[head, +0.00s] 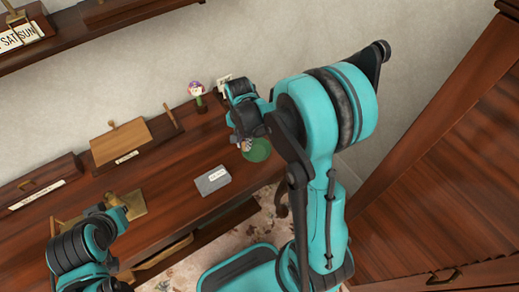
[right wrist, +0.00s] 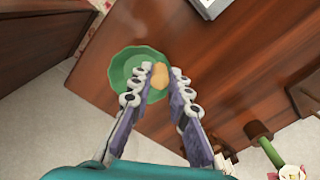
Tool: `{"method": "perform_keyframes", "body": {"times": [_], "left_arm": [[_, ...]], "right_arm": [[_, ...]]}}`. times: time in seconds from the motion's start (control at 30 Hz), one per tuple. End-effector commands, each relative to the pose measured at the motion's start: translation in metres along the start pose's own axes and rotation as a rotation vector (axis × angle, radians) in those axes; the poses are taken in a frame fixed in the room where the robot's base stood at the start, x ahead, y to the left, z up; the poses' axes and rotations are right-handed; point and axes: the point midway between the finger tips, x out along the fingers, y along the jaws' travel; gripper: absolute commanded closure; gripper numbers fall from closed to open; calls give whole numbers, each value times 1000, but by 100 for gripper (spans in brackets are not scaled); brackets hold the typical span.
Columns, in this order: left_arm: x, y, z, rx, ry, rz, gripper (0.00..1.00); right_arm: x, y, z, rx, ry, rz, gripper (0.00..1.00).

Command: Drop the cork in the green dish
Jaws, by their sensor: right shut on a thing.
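The green dish (head: 260,152) sits near the right end of the wooden desk, partly hidden by my right gripper (head: 246,145). In the right wrist view the dish (right wrist: 116,72) lies beyond and below the fingertips. My right gripper (right wrist: 161,73) is shut on the tan cork (right wrist: 159,77), which shows between the fingertips, over the dish's right side as pictured. I cannot tell the cork's height above the dish. In the head view the cork is hidden. My left gripper (head: 118,208) is at the lower left, by a brass-coloured piece; its fingers are not clear.
A grey box (head: 212,180) with a white label lies left of the dish. Wooden boxes (head: 120,140) line the desk's back, and a shelf (head: 100,28) hangs above. Bare desk lies between.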

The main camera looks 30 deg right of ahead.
Motion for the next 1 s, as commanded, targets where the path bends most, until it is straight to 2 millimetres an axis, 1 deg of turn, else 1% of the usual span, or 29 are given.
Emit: {"method": "perform_keyframes", "body": {"times": [0.03, 0.1, 0.3, 0.4, 0.5, 0.6, 0.77, 0.87, 1.0], "left_arm": [[1, 0, 0, 0, 0, 0, 100], [1, 0, 1, 0, 0, 0, 100], [2, 0, 2, 0, 0, 0, 100], [3, 0, 2, 0, 0, 0, 100], [3, 0, 2, 0, 0, 0, 100], [3, 0, 2, 0, 0, 0, 100], [6, 0, 5, 0, 0, 0, 100], [11, 0, 8, 0, 0, 0, 100], [22, 0, 16, 0, 0, 0, 100]], "right_arm": [[-1, 5, -6, 154, 0, 0, 94], [-2, 11, -14, 382, 0, 0, 94], [-6, 28, -34, 993, 0, 0, 94], [-8, 34, -41, 1229, 0, 0, 94], [-9, 39, -46, 1399, 0, 0, 94], [-10, 42, -48, 1499, 0, 0, 94], [-5, 43, -50, 1548, 0, 0, 94], [2, 43, -50, 1547, 0, 0, 94], [19, 43, -50, 1545, 0, 0, 94]]}}
